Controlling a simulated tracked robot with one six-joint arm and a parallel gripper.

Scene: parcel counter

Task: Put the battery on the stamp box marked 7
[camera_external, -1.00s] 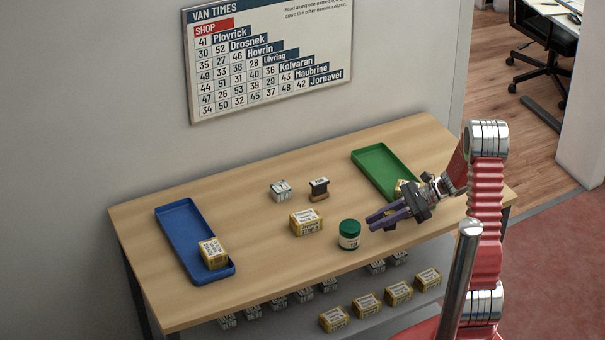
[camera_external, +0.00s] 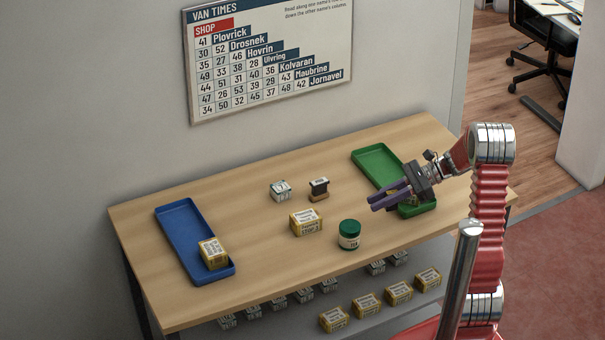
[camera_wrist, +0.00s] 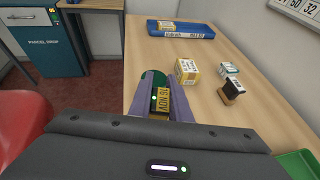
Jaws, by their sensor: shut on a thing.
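My gripper (camera_external: 390,198) is shut on a small dark block with a yellow printed face, which I take to be the battery (camera_wrist: 163,101). In the wrist view it sits between the purple fingers; in the external view the fingers mostly hide it. The gripper is above the counter, beside the green tray. The stamp box (camera_external: 280,190), a small white-and-green box apparently marked 7, stands on the counter left of the gripper. It also shows in the wrist view (camera_wrist: 229,68). Nothing lies on its top.
A black-and-wood stamp (camera_external: 318,188) stands close right of the stamp box. A yellow parcel (camera_external: 306,222) and a green-lidded jar (camera_external: 349,235) are nearer the front. A blue tray (camera_external: 180,228) holds another yellow parcel. A green tray (camera_external: 373,158) is partly behind my gripper.

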